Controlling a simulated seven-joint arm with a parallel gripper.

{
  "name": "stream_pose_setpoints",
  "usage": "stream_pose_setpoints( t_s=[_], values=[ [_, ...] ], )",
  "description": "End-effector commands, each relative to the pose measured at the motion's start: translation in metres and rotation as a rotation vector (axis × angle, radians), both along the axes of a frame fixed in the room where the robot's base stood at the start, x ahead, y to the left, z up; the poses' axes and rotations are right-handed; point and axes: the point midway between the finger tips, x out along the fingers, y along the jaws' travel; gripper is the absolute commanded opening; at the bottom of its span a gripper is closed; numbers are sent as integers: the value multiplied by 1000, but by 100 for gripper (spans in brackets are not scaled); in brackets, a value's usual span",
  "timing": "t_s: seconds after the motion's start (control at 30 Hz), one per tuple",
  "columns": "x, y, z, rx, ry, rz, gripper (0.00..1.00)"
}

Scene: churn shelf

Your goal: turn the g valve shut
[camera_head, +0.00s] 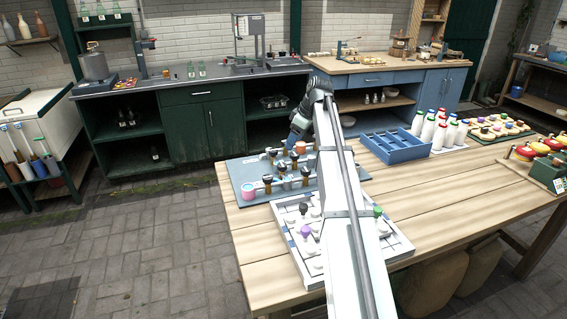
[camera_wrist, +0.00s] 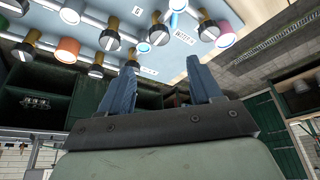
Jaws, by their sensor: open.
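A blue-grey valve board (camera_head: 238,172) lies on the wooden table, with several knobbed valves on brass-coloured stems and pink and orange cups. In the wrist view the board (camera_wrist: 100,12) fills the top. A small label G (camera_wrist: 137,11) sits between a valve knob (camera_wrist: 110,40) and another knob (camera_wrist: 157,37); I cannot tell for sure which is the g valve. My gripper (camera_wrist: 160,72) is open and empty, its two blue fingers apart and pointing toward the board edge. In the head view my gripper (camera_head: 298,126) is at the board's far side, partly hidden by my arm.
A white tray (camera_head: 398,247) with small knobs lies in front of the board, partly behind my arm. The wood between crate and tray (camera_head: 430,195) is clear.

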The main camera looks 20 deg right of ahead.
Motion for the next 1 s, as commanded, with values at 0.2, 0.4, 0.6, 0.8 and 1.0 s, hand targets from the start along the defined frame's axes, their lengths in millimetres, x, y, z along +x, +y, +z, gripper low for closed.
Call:
stream_pose_setpoints(
  t_s=[0.2, 0.4, 0.6, 0.8, 1.0],
  values=[
    [10, 10, -36, 1, 3, -1, 64],
    [20, 20, -68, 1, 1, -1, 64],
    [27, 27, -93, 1, 0, -2, 64],
    [31, 31, -106, 1, -1, -2, 64],
    [32, 32, -109, 1, -1, -2, 64]
  ],
)
